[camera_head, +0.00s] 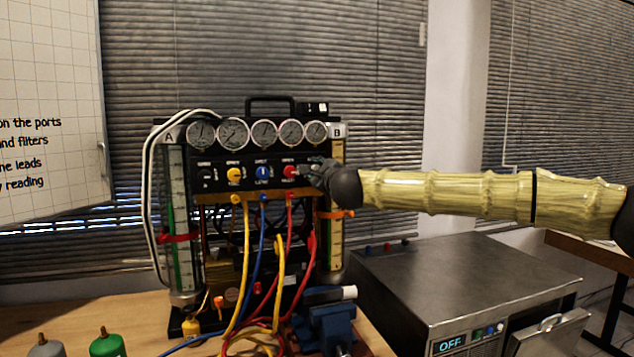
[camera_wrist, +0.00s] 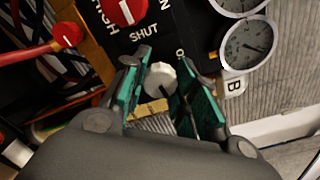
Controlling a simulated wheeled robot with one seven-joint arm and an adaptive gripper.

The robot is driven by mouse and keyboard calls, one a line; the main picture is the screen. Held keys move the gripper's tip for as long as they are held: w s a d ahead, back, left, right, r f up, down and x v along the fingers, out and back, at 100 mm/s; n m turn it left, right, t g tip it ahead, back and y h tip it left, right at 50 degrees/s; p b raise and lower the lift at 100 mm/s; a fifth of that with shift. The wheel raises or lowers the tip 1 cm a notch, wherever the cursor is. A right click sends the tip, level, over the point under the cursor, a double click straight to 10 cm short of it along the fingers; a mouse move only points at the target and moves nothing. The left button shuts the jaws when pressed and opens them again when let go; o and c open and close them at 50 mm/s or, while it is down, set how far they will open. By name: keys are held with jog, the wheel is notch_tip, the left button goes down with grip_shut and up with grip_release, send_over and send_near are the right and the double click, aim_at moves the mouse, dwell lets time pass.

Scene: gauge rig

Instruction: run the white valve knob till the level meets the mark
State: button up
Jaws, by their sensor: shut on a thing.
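My gripper (camera_head: 314,170) reaches in from the right to the panel of the gauge rig. In the wrist view its green-lined fingers (camera_wrist: 162,72) are shut on the white valve knob (camera_wrist: 160,79), one finger on each side. In the head view my gripper hides the knob. Sight tube B (camera_head: 337,240) stands on the rig's right side with an orange clip marker (camera_head: 335,214) around it. Sight tube A (camera_head: 178,210) stands on the left with a red clip marker (camera_head: 178,238). The exact liquid level in either tube is too small to tell.
Yellow (camera_head: 235,174), blue (camera_head: 263,173) and red (camera_head: 290,172) knobs sit left of my gripper. Several dial gauges (camera_head: 263,133) line the top. Coloured hoses (camera_head: 247,260) hang in front. A blue vise (camera_head: 330,325) and a steel box (camera_head: 450,275) stand at lower right.

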jog(key=shift+f+m+b, duration=0.15)
jog(key=shift+m+b, duration=0.3)
jog(key=shift+m, duration=0.15)
jog(key=o, duration=1.1)
jog(key=shift+c, duration=0.2)
jog(key=v, duration=1.2)
